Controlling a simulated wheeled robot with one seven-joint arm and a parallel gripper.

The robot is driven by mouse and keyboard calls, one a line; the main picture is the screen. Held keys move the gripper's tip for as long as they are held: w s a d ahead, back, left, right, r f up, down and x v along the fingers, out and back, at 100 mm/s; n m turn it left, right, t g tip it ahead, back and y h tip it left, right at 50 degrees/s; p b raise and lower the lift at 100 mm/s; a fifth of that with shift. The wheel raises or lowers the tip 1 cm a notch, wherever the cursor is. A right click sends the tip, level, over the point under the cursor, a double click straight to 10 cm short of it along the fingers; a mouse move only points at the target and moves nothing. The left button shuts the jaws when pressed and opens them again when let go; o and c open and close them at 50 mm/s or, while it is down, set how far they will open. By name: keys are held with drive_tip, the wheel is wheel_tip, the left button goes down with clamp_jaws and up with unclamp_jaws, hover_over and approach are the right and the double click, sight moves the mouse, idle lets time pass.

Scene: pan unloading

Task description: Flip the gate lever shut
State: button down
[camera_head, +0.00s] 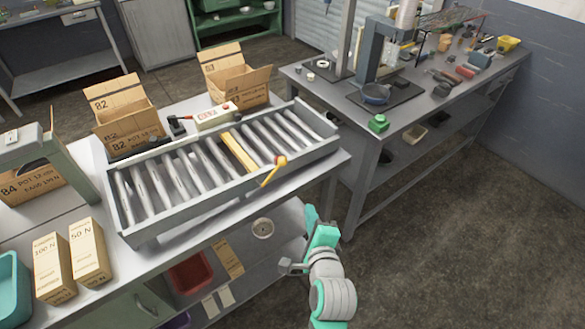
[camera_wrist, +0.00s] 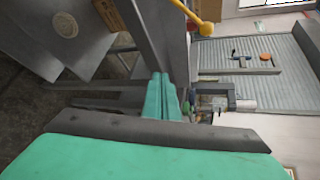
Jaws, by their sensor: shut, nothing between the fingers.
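The gate lever (camera_head: 273,172) is a yellow handle with a rounded knob, on the near side rail of the roller conveyor (camera_head: 165,226). It slants, with its knob end up and to the right. A yellow bar (camera_head: 238,152) lies across the rollers near it. My gripper (camera_head: 311,213) is in front of the bench, below and to the right of the lever, apart from it. In the wrist view its teal fingers (camera_wrist: 161,92) are together and empty. Part of the yellow lever (camera_wrist: 194,14) shows at the top of that view, beyond the fingertips.
Open cardboard boxes (camera_head: 128,120) and a control box (camera_head: 210,117) stand behind the conveyor. Two small cartons (camera_head: 88,252) stand at the front left. A workbench (camera_head: 410,112) with tools stands at the right. Open floor (camera_head: 470,220) lies to the right of my arm.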

drive_tip(key=w+r+m+y, duration=0.1)
drive_tip(key=w+r+m, duration=0.1)
drive_tip(key=r, duration=0.4)
drive_tip(key=shift+w+m, duration=0.3)
drive_tip(key=shift+w, duration=0.45)
drive_tip(key=x, duration=1)
drive_tip(key=shift+s+a+r, duration=0.3)
drive_tip(key=shift+a+r, duration=0.3)
drive_tip(key=shift+a, duration=0.15)
drive_tip(key=shift+s+a+r, duration=0.35)
drive_tip(key=shift+a+r, duration=0.25)
drive_tip(key=shift+a, duration=0.2)
drive_tip(key=shift+a, duration=0.1)
